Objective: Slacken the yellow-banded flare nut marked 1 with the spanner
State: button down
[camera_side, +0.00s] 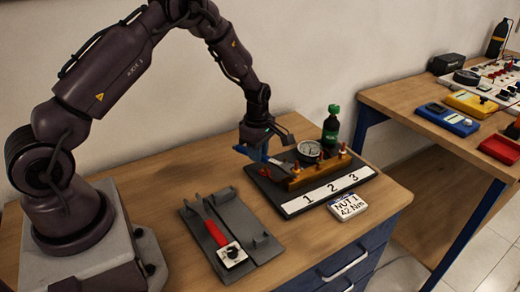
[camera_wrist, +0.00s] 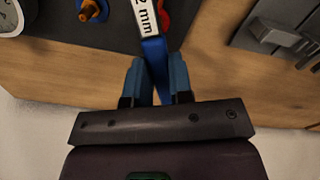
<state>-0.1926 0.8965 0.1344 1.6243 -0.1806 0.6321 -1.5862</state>
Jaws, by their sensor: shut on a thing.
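My gripper (camera_side: 257,148) is shut on a blue spanner (camera_side: 244,151), which it holds over the left end of the gauge rig. In the wrist view, my gripper (camera_wrist: 157,82) pinches the blue handle of the spanner (camera_wrist: 155,50), whose white label ends in "2 mm". The spanner's far end leaves the top of that view, so I cannot tell whether it is on a nut. The fitting by number 1 (camera_side: 295,168) stands at the left end of the brass block (camera_side: 318,170). Its yellow band is too small to make out.
A round gauge (camera_side: 309,150) and green-capped bottle (camera_side: 331,126) stand by the block. A grey tray (camera_side: 255,222) holds a red-handled tool (camera_side: 215,233). A second bench (camera_side: 400,97) with meters stands at right.

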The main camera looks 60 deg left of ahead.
jog(key=shift+s+d+n, duration=0.15)
jog(key=shift+s+n, duration=0.55)
dwell(0.5)
jog(key=shift+s+d+n, duration=0.15)
jog(key=shift+d+n, duration=0.15)
jog(key=shift+d, duration=0.05)
dwell(0.4)
jog(key=shift+s+d+n, duration=0.65)
jog(key=shift+s+n, duration=0.15)
jog(key=shift+n, duration=0.2)
dwell(0.6)
jog(key=shift+w+a+m, duration=0.6)
jog(key=shift+w+m, duration=0.1)
jog(key=shift+m, duration=0.2)
jog(key=shift+s+a, duration=0.1)
jog(key=shift+a, duration=0.05)
dwell(0.5)
jog(key=shift+s+a, duration=0.7)
jog(key=shift+a, duration=0.25)
jog(key=shift+s+a, duration=0.65)
jog(key=shift+a, duration=0.3)
jog(key=shift+r, duration=2.3)
